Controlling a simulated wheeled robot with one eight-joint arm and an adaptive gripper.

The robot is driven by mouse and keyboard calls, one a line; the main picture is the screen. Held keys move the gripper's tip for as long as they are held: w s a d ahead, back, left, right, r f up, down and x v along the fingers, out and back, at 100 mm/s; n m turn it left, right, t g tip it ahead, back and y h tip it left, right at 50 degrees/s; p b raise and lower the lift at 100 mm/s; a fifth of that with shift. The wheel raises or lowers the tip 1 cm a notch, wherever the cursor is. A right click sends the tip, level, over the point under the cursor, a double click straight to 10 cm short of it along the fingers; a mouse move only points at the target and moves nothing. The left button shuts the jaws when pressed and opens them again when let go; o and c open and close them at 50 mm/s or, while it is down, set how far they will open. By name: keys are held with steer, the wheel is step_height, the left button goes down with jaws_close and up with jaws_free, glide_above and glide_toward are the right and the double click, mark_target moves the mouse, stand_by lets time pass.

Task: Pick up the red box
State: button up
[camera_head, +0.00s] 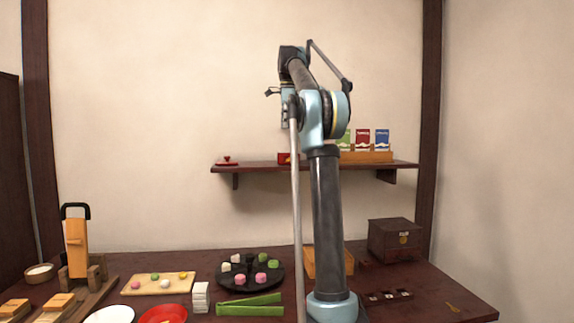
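A small red box (284,158) sits on the wall shelf (255,167), partly hidden behind my arm. A red packet (362,139) also stands on the shelf, further right, between a green packet (343,139) and a blue packet (382,139). My arm rises from the table in front of the shelf and folds back at the top. Small dark parts that look like my gripper (273,92) show at its left side, above the shelf and apart from the red box. The fingers are too small and overlapped to tell whether they are open.
The packets stand in a wooden holder (365,157). The table holds a black round tray (236,281), green bamboo pieces (250,305), a sweets board (160,291) and a dark chest (394,240).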

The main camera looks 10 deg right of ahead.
mark_target(288, 159)
steer(key=shift+d+f, duration=0.1)
steer(key=shift+f, duration=5.85)
steer(key=shift+s, duration=0.1)
steer(key=c, duration=1.2)
